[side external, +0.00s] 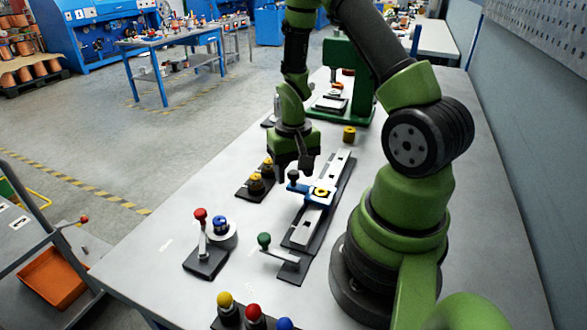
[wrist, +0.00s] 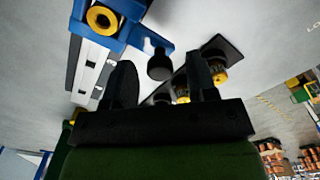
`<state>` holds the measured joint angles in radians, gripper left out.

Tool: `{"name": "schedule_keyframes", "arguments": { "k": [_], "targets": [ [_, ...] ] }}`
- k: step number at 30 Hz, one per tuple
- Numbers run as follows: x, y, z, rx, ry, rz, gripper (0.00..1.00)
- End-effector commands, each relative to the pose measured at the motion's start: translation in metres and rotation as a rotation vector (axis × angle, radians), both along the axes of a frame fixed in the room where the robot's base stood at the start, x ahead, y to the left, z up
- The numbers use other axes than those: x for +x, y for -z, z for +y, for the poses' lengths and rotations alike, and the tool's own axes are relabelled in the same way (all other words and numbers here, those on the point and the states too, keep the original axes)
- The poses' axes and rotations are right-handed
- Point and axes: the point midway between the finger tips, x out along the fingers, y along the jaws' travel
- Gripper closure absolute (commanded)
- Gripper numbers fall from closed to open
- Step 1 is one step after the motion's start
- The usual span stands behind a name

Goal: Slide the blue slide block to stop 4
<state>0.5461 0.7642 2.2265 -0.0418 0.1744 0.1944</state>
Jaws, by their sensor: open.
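The blue slide block (side external: 323,193), with a yellow ring on top, sits partway along a pale slide rail (side external: 308,226) on a dark base. A black knob (side external: 293,175) stands on an arm at the block's left. The wrist view shows the block (wrist: 128,32) at the upper left and its knob (wrist: 158,65) between the lines of my fingers. My gripper (side external: 296,166) is open and empty, pointing down close to the knob; whether it touches cannot be told. My gripper (wrist: 163,68) also shows in the wrist view. Stop numbers are not readable.
A green-knobbed lever (side external: 265,240) stands at the rail's near end. Yellow-and-black knobs (side external: 262,177) are left of the rail. A red-knobbed lever (side external: 201,216) and blue knob (side external: 220,222) stand nearer. A brass piece (side external: 349,134) and green press (side external: 350,85) are behind.

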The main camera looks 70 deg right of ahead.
Motion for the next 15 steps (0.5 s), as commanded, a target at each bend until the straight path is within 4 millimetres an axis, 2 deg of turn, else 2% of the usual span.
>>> {"name": "schedule_keyframes", "arguments": {
  "k": [6,12,13,15],
  "targets": [
    [0.0002,0.0000,-0.0001,-0.001,0.000,-0.001,0.50],
    [0.0002,-0.0001,-0.0001,0.000,0.000,0.000,0.96],
    [0.0002,-0.0002,-0.0001,0.000,0.000,0.000,1.00],
    [0.0001,-0.0002,-0.0001,0.000,0.000,0.000,1.00]
  ]
}}
